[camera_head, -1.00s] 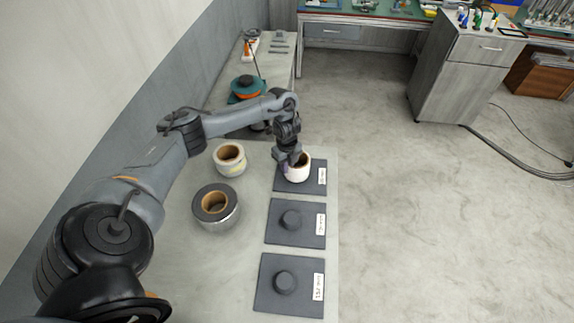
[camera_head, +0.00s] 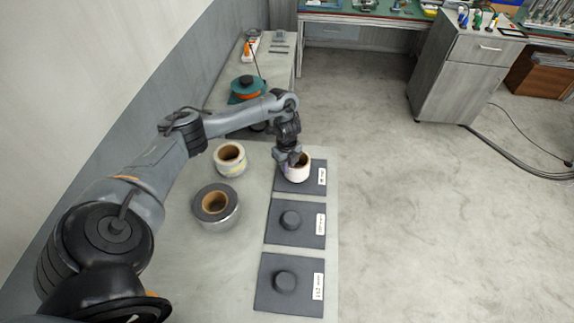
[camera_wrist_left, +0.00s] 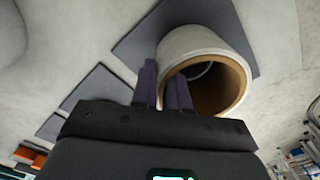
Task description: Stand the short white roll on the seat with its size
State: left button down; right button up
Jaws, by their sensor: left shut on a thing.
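The short white roll (camera_head: 299,172) with a brown core is at the farthest dark seat plate (camera_head: 315,186). In the left wrist view the roll (camera_wrist_left: 190,42) shows its open core end. My left gripper (camera_head: 292,160) is shut on the roll's wall, one finger inside the core and one outside; its fingers (camera_wrist_left: 165,90) show in the wrist view. Whether the roll rests fully on the plate is hard to tell. The middle seat (camera_head: 310,235) and near seat (camera_head: 310,300) are bare, each with a round peg. Each plate has a white label, too small to read.
A cream roll (camera_head: 229,160) and a wider grey-silver roll (camera_head: 216,207) stand on the table left of the seats. An orange and teal reel (camera_head: 246,88) lies farther back. The table's right edge runs close beside the plates.

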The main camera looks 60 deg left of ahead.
pick_arm(q)
jog(key=shift+f+b, duration=0.35)
jog(key=shift+f, duration=0.2)
dwell(0.4)
jog(key=c, duration=1.4)
grip_release()
jog(key=shift+r, duration=0.1)
notch_tip(320, 180, up, 6)
jog(key=p, duration=0.6)
notch_tip(320, 180, up, 5)
jog(key=p, duration=0.5)
